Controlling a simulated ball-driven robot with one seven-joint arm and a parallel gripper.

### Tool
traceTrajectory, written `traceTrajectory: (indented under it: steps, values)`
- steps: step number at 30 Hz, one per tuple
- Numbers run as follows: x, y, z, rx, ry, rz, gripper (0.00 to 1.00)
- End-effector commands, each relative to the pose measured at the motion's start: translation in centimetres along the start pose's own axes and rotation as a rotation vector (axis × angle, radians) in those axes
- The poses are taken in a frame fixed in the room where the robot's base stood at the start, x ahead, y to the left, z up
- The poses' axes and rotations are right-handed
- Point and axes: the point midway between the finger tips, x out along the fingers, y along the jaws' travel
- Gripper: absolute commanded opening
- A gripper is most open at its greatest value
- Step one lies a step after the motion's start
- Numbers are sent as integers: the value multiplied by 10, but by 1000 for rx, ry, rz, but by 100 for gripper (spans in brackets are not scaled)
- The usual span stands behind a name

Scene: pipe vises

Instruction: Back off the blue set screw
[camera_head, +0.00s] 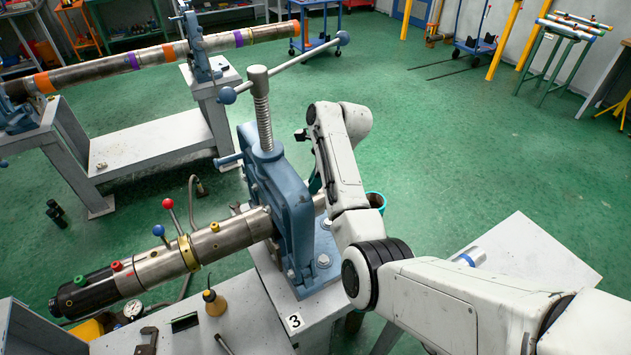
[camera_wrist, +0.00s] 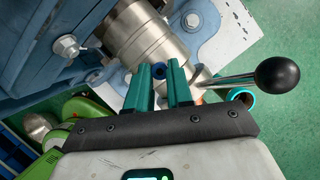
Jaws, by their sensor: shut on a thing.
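In the wrist view, the blue set screw (camera_wrist: 158,71) shows as a small dark-blue round head with a hollow centre. It sits at the steel pipe fitting (camera_wrist: 168,40), between the tips of my gripper's green fingers (camera_wrist: 161,74). My gripper is shut on it. The finger tips stand close against the fitting. In the head view, my white arm (camera_head: 345,160) reaches down behind the blue pipe vise (camera_head: 293,205). The arm and vise hide most of my gripper and the screw there.
In the wrist view, a lever with a black ball (camera_wrist: 277,75) sticks out right of my fingers, near a teal-rimmed cup (camera_wrist: 242,97). In the head view, the pipe (camera_head: 230,238) runs left from the vise with coloured knobs. An oil bottle (camera_head: 214,302) stands on the bench.

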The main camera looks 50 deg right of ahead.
Motion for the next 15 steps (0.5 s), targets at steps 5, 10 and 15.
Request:
traceTrajectory:
  steps: [5,10,15]
  values:
    - [0,-2,0,-76,0,31,0]
    - [0,-3,0,-191,0,79,0]
    - [0,-4,0,-318,0,132,0]
